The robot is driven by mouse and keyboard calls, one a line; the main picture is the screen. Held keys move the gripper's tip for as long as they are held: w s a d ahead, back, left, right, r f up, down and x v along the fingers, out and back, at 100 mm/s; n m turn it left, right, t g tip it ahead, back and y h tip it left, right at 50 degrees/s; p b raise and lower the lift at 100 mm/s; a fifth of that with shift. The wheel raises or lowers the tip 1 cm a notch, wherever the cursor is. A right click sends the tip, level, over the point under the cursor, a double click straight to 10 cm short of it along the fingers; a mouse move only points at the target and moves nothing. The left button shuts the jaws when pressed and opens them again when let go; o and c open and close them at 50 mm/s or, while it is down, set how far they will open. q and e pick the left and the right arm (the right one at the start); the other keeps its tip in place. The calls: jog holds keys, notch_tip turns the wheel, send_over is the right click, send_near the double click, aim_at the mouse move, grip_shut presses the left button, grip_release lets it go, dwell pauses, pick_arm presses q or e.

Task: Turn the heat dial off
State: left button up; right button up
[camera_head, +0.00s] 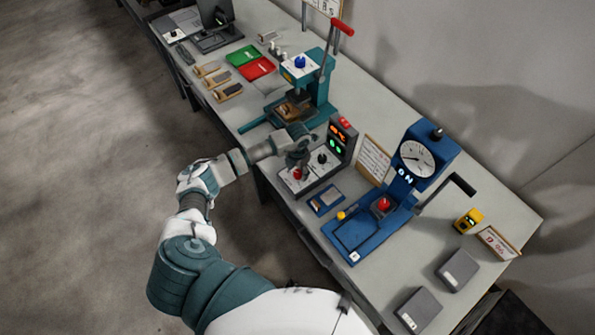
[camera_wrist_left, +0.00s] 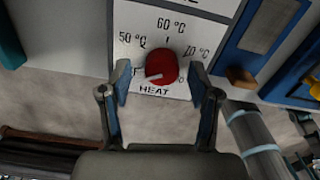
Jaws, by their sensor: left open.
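The red heat dial (camera_wrist_left: 161,67) sits on a white panel (camera_wrist_left: 168,20) marked 50, 60 and 70 °C, with HEAT printed below it. A pale mark shows on the dial's lower left side. The label left of the dial is partly hidden by a finger; only an F shows clearly. My left gripper (camera_wrist_left: 160,88) is open, one finger on each side of the dial, with a gap on both sides. In the head view my left gripper (camera_head: 299,159) is over the control box, just above the red dial (camera_head: 297,174). My right gripper is not in view.
A black knob (camera_head: 322,158) and a lit display unit (camera_head: 340,139) are close beside the gripper. A teal press (camera_head: 322,88) stands behind it and a blue press with a gauge (camera_head: 416,158) to the right. A small blue tray (camera_head: 326,200) lies in front.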

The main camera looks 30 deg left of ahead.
aim_at(297, 172)
pick_arm(q)
notch_tip(297, 172, up, 11)
dwell(0.3)
jog(key=shift+r, duration=0.1)
